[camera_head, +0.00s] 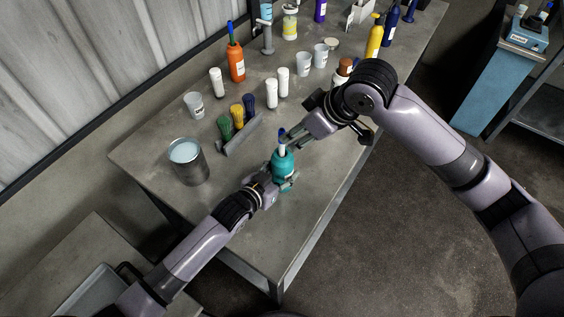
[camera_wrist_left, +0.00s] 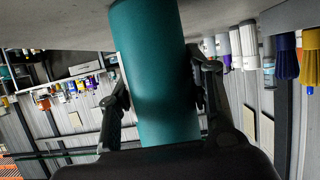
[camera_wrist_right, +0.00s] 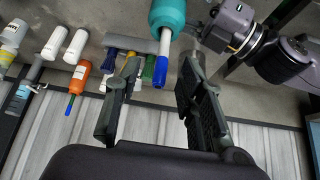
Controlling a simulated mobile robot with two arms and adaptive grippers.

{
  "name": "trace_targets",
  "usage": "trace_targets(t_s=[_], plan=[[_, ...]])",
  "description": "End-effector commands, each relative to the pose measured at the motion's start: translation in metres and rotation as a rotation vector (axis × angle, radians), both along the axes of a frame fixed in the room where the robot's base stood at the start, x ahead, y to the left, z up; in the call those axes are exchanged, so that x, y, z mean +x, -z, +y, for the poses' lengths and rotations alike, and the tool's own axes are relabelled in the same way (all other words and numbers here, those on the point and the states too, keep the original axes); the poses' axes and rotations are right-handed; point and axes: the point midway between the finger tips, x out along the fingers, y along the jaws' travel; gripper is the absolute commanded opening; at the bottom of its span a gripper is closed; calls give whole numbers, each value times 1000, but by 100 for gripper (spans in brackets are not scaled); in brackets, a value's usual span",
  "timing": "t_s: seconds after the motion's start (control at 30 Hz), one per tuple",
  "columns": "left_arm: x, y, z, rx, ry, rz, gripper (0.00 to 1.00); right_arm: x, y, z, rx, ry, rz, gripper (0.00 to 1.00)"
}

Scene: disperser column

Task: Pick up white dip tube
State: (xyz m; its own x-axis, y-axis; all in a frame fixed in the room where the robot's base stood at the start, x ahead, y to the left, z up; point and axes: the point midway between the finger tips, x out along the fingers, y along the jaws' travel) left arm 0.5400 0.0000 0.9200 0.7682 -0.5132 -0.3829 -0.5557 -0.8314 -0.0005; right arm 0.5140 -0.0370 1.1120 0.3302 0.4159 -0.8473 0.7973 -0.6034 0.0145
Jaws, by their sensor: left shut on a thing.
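A teal bottle (camera_head: 283,166) stands near the table's front edge, and a short white tube (camera_head: 282,147) with a blue tip rises from its top. My left gripper (camera_head: 287,181) is shut on the teal bottle; its fingers clasp both sides of the teal body (camera_wrist_left: 158,75) in the left wrist view. My right gripper (camera_head: 292,139) is beside the tube. In the right wrist view, its open fingers (camera_wrist_right: 161,75) lie on either side of the white tube (camera_wrist_right: 164,42) and blue tip, with gaps showing. Contact with the tube is not visible.
A rack of green, yellow and blue brushes (camera_head: 241,132) and a metal can (camera_head: 187,161) stand left of the bottle. White cylinders (camera_head: 271,93), cups and an orange bottle (camera_head: 235,65) stand behind. The table's front right edge is bare.

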Motion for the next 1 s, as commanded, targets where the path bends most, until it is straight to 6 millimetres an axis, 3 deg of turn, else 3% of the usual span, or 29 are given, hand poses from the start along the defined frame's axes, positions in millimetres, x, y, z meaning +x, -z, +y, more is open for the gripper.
trace_targets(t_s=[0.2,0.43,0.67,0.83,1.0], plan=[[0,1,0,0,0,1,15,24,-30,25,174,232,-164,36],[0,0,0,0,0,1,15,48,-38,24,297,498,-332,36],[0,0,0,0,0,1,15,55,-56,15,447,725,-507,36],[0,0,0,0,0,1,15,44,-35,10,442,824,-625,36],[0,0,0,0,0,1,15,21,-18,13,430,870,-758,36]])
